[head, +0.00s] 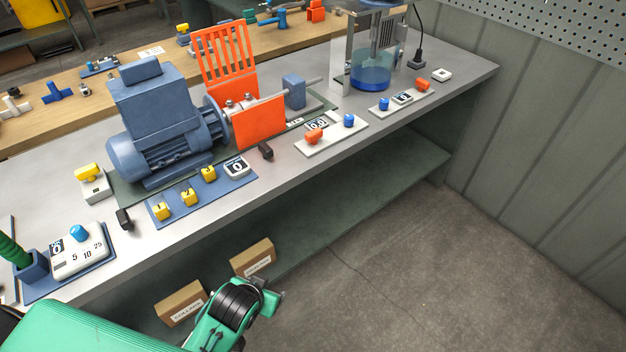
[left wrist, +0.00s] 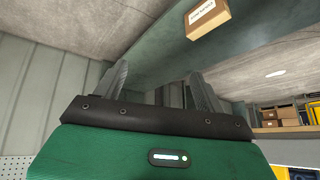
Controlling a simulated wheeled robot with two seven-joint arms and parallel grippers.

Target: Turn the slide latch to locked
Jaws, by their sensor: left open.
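No part in the head view can be told for certain as the slide latch. Two small black pieces sit at the bench's front edge, one (head: 265,150) in front of the orange guard (head: 260,121) and one (head: 124,219) left of the blue plate with yellow knobs. Which of them, if either, is the latch I cannot tell. My left gripper (left wrist: 159,72) shows in the left wrist view with its two grey fingers apart and nothing between them. In the head view its green arm is low in front of the bench, away from the bench top. My right gripper is not in view.
A blue motor (head: 160,120) stands on the grey bench (head: 350,140). Plates with knobs and displays line its front, including a white dial box (head: 80,252). Cardboard boxes (head: 252,258) lie below the bench. The floor (head: 400,260) at the right is clear.

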